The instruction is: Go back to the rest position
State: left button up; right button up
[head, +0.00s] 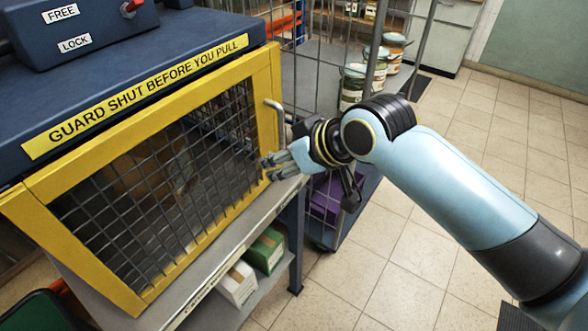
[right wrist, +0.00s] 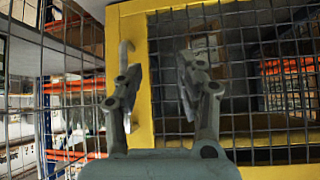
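My right gripper (head: 280,163) is at the right edge of the yellow-framed mesh guard (head: 262,85), below its grey handle (head: 274,106). In the right wrist view my right gripper (right wrist: 159,78) has its two fingers apart, with the yellow frame (right wrist: 143,100) behind them. I see nothing held between them. The handle (right wrist: 125,52) shows beside the left finger there. The guard covers the front of the blue machine (head: 170,38); I cannot tell whether it is latched. A blurred brown shape shows behind the mesh. My left gripper is out of view.
A red-knobbed lever (head: 131,6) is on the machine's top. Green (head: 265,250) and white (head: 238,284) boxes sit on a shelf below the grey bench. A wire cage cart (head: 330,62) with several jars stands behind my right gripper.

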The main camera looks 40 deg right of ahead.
jog(key=shift+s+d+f, duration=0.2)
jog(key=shift+f, duration=0.5)
jog(key=s+d+f+g+h+b, duration=0.1)
jog(key=s+f+g+b, duration=0.3)
jog(key=f, duration=0.8)
jog(key=s+d+f+m+b, duration=0.1)
jog(key=s+f+b, duration=0.1)
jog(key=s+f, duration=0.65)
jog(key=s+d+f+g+h+b, duration=0.1)
jog(key=s+d+f+b, duration=0.2)
jog(key=f, duration=1.2)
jog(key=s+f+g+b, duration=0.1)
jog(key=s+f, duration=0.4)
jog(key=s, duration=0.3)
jog(key=s+f+g+b, duration=0.1)
jog(key=s+f, duration=0.4)
jog(key=s, duration=0.3)
jog(key=s+d+f+g+b, duration=0.1)
jog(key=s+f, duration=0.4)
jog(key=s, duration=0.3)
jog(key=shift+s+f+h, duration=0.2)
jog(key=shift+s+h, duration=0.05)
jog(key=shift+h, duration=0.05)
